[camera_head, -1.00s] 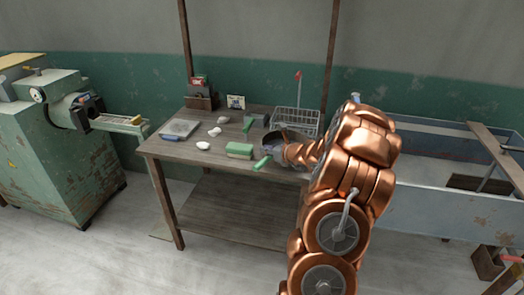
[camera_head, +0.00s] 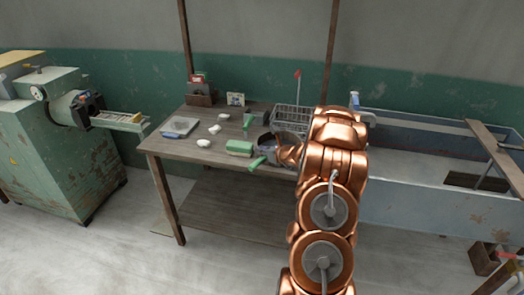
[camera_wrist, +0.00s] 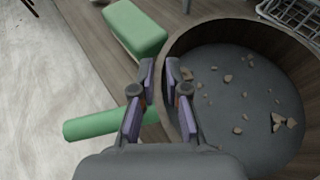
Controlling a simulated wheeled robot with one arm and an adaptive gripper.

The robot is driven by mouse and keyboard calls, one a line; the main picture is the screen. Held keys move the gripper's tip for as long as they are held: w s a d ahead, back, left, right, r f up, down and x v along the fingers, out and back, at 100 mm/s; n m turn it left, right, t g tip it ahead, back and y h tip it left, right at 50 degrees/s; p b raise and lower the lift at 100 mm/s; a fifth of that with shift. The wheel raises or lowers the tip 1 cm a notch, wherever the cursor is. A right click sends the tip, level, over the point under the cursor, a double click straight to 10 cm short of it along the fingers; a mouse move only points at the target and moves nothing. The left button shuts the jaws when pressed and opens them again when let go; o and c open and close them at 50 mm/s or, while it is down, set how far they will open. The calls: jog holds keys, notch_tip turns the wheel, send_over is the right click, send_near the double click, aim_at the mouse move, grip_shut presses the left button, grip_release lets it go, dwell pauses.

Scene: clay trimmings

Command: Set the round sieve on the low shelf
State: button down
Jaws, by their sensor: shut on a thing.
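The round sieve (camera_wrist: 250,90) fills the right of the wrist view, with a brown rim, a grey bottom and several clay bits in it. A green handle (camera_wrist: 95,126) juts out from its side. My gripper (camera_wrist: 165,75) is shut on the sieve at its near rim, by the handle. In the head view the sieve (camera_head: 266,142) is at the table's front right, partly hidden by my arm, with its handle (camera_head: 257,164) pointing over the front edge. I cannot tell whether it is lifted. The low shelf (camera_head: 225,203) is under the table; its visible part is bare.
A green block (camera_head: 239,147) lies close left of the sieve, with several white lumps (camera_head: 214,129) beyond. A wire basket (camera_head: 290,118) stands behind the sieve. The tabletop (camera_head: 180,150) overhangs the shelf, with a table leg (camera_head: 168,200) at its left end.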

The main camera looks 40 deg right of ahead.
jog(key=shift+f, duration=0.2)
jog(key=c, duration=1.2)
grip_release()
jog(key=shift+r, duration=0.1)
jog(key=shift+r, duration=0.15)
jog(key=b+v, duration=0.2)
jog(key=v, duration=1)
